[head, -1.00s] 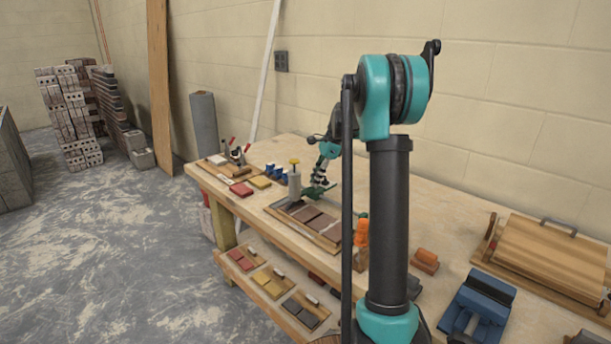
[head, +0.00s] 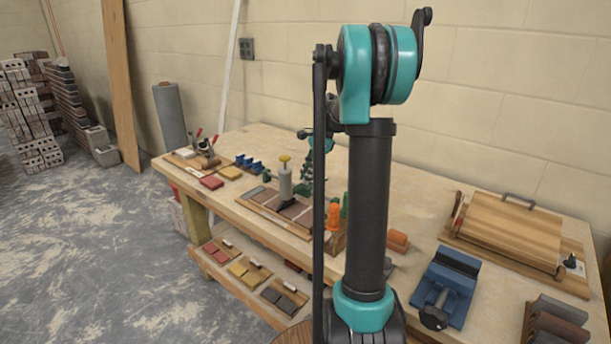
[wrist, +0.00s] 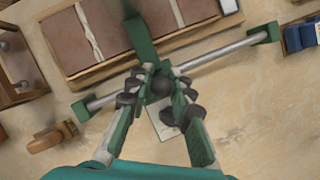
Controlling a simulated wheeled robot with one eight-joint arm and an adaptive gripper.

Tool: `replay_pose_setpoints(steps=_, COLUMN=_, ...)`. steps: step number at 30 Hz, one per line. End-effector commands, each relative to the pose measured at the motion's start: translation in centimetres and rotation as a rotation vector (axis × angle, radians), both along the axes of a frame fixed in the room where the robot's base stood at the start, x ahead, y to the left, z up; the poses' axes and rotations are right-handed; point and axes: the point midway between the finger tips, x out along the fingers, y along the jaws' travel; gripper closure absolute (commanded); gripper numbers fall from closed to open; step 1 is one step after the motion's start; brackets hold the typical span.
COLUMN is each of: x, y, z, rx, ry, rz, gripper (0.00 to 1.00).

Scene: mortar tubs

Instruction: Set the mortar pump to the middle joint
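The mortar pump, a grey cylinder with a yellow top (head: 285,178), stands upright over the brick tray (head: 268,212) in the head view. In the wrist view its green slider arm (wrist: 141,42) reaches from a steel rail (wrist: 215,55) across the tray. Light joints show on either side of this arm, one left (wrist: 88,32) and one right (wrist: 177,12). The brick surface under the arm is hidden. My gripper (wrist: 160,75) is closed around the slider's dark round knob (wrist: 162,88). In the head view my arm partly hides the gripper.
Orange bottles (head: 335,215) and a small wooden stand (wrist: 15,70) are near the tray's end. Blue clamps (head: 248,163) stand beyond it. A blue vise (head: 446,285) and a wooden board (head: 508,232) are at the right. Bare bench lies by the rail.

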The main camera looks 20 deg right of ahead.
Motion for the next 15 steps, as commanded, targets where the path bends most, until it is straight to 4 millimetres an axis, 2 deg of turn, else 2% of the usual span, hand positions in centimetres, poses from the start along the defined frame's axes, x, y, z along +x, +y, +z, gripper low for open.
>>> replay_pose_setpoints(steps=1, x=0.0, y=0.01, z=0.01, rx=0.0, ry=0.0, rz=0.0, gripper=0.7)
replay_pose_setpoints(steps=3, x=0.01, y=0.02, z=0.02, rx=0.0, ry=0.0, rz=0.0, gripper=0.62)
replay_pose_setpoints(steps=11, x=0.03, y=0.01, z=0.07, rx=0.001, ry=0.0, rz=0.0, gripper=0.62)
replay_pose_setpoints(steps=15, x=0.06, y=-0.26, z=0.71, rx=0.001, ry=0.0, rz=-0.001, gripper=0.62)
